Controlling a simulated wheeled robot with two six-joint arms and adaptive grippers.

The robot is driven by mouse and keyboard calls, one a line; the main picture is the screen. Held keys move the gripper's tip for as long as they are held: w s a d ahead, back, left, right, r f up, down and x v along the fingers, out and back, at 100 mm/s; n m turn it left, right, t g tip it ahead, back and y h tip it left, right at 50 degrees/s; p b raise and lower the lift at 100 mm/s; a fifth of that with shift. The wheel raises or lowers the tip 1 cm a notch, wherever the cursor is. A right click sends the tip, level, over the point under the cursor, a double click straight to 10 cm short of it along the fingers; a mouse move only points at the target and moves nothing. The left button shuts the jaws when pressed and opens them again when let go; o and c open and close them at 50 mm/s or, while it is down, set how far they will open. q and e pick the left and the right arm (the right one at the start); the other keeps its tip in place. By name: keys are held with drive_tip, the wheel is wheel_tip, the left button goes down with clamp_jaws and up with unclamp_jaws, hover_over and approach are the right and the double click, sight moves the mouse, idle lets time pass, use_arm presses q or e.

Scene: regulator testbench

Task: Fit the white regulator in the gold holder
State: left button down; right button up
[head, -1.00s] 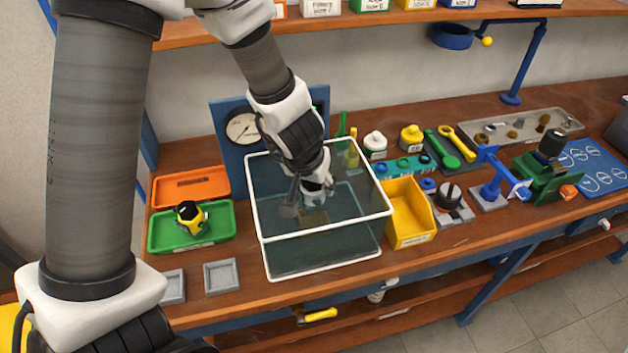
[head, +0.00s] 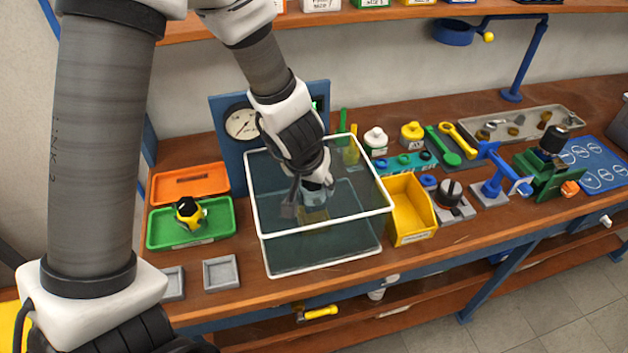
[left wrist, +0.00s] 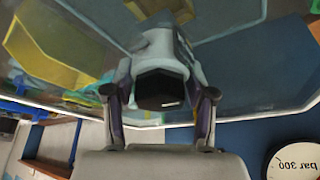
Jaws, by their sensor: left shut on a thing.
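My left gripper (head: 304,203) reaches down at the glass tank (head: 323,230), its tips seen within the white rim. It is shut on a pale grey-white part with a black hex-shaped end, which looks like the white regulator (left wrist: 165,58). In the left wrist view the part sits between the two fingers (left wrist: 160,104), black end toward the camera. In the head view the hand and the glass partly hide it. My right gripper is not in view.
Left of the tank are an orange tray (head: 160,187) and a green tray (head: 155,235) with a yellow-black part (head: 188,212). A gauge panel (head: 222,115) stands behind. A yellow bin (head: 412,224) stands close on the right. Two small grey trays (head: 221,273) lie in front.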

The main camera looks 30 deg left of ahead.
use_arm(q)
drive_tip(key=shift+f+b, duration=1.1)
drive_tip(key=shift+f, duration=0.45)
idle(1.5)
idle(0.4)
unclamp_jaws()
idle(0.4)
wheel_tip(320, 180, up, 8)
drive_tip(key=p, duration=0.9)
drive_tip(key=shift+r, duration=0.1)
idle(0.6)
